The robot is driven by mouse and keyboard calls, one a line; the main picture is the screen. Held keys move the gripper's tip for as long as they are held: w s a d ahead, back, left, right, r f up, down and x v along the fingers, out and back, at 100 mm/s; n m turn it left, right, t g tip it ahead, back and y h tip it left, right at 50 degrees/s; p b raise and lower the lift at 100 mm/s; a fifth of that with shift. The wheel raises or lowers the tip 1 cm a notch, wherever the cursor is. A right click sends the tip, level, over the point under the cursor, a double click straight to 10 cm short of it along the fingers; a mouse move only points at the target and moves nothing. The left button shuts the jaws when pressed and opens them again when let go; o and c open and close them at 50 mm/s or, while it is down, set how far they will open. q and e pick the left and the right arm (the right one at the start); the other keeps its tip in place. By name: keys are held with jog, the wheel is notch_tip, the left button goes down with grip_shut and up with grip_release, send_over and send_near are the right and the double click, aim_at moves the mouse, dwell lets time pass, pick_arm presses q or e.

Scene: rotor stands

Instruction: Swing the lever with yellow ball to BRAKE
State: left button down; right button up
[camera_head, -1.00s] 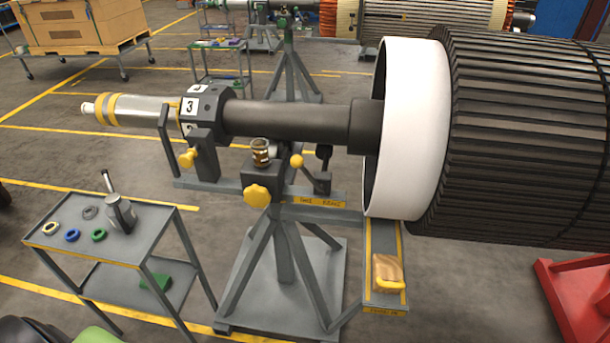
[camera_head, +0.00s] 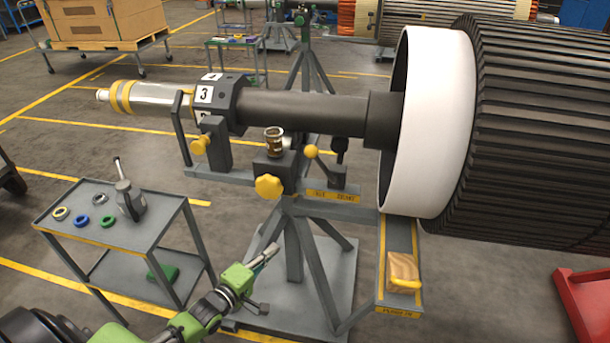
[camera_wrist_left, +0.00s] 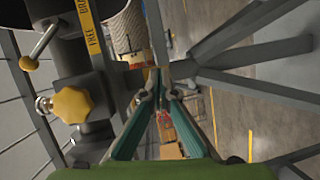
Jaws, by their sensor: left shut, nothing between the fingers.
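The lever with yellow ball (camera_head: 311,151) is on the rotor stand (camera_head: 290,205). Its arm leans up and left, so the ball is toward the FREE end of the yellow label plate (camera_head: 331,196). The plate's small lettering is hard to read in the head view. My left gripper (camera_head: 272,249) is shut and empty, below and left of the lever, in front of the stand's legs and apart from the lever. My right gripper is out of view.
A yellow star knob (camera_head: 268,187) and a brass cup-like part (camera_head: 274,140) sit left of the lever. The shaft (camera_head: 300,115) runs above. A grey cart (camera_head: 150,235) with rings stands left. A ledge (camera_head: 400,245) with a wooden block is at right.

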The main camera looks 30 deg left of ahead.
pick_arm(q)
notch_tip(320, 180, up, 10)
jog(key=w+d+n+t+h, duration=0.1)
jog(key=w+n+t+h, duration=0.1)
jog(key=w+n+t, duration=0.1)
jog(key=n+t+h+b, duration=0.1)
jog(key=n+t+h, duration=0.1)
jog(key=n, duration=0.1)
send_near(322, 167)
jog(key=s+a, duration=0.3)
jog(key=shift+a, duration=0.15)
jog(key=shift+w, duration=0.2)
jog(key=b+x, duration=0.2)
jog(key=x, duration=0.7)
jog(key=shift+w, duration=0.4)
jog(key=shift+d+r+m+g+p, duration=0.25)
jog(key=shift+r+m+g+p, duration=0.05)
jog(key=shift+m+p, duration=0.3)
jog(key=shift+d+r, duration=0.1)
